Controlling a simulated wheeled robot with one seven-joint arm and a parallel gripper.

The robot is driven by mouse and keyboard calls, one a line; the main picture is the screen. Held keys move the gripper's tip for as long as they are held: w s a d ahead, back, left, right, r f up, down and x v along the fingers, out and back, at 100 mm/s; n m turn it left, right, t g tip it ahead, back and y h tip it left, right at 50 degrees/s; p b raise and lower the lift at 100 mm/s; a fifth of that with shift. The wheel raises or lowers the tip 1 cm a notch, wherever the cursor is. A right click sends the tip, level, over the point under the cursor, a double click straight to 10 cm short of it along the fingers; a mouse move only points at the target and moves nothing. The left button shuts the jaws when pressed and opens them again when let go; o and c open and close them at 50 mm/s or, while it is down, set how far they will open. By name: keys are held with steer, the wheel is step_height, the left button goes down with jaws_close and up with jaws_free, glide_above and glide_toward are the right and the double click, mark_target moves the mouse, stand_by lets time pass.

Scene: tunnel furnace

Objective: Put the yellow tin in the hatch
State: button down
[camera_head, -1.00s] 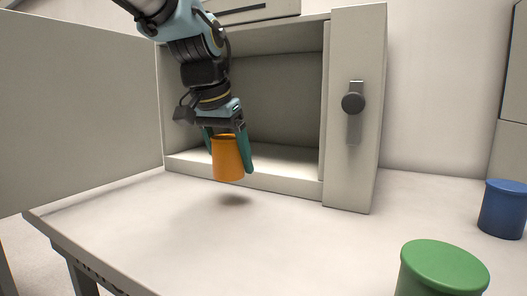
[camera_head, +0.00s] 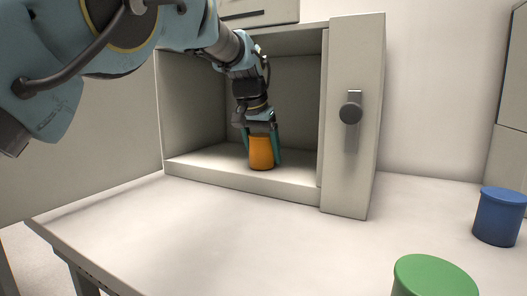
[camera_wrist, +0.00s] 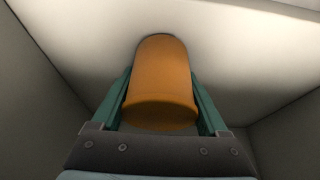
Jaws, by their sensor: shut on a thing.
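The yellow tin (camera_head: 261,153) looks orange and is upright inside the open hatch (camera_head: 190,171), low over its floor near the front edge. I cannot tell whether its base touches the floor. My gripper (camera_head: 262,155) is shut on the tin, with one green finger on each side. In the wrist view the tin (camera_wrist: 160,85) sits between the two fingers, and the pale hatch floor (camera_wrist: 235,60) lies beyond it.
The hatch door (camera_head: 80,150) stands open at the left. A panel with a dark knob (camera_head: 350,113) borders the opening on the right. A green tin (camera_head: 433,277) and a blue tin (camera_head: 499,217) stand on the table (camera_head: 250,235) at the right. The table's middle is clear.

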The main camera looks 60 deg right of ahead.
steer(key=shift+f, duration=0.1)
jaws_free()
stand_by(0.3)
steer(key=shift+r, duration=0.35)
steer(key=a, duration=0.4)
steer(key=a+b, duration=0.1)
steer(key=a, duration=0.3)
steer(key=a+b, duration=0.1)
steer(key=a, duration=0.3)
steer(key=shift+s+a+r, duration=0.1)
steer(key=shift+a+r, duration=0.15)
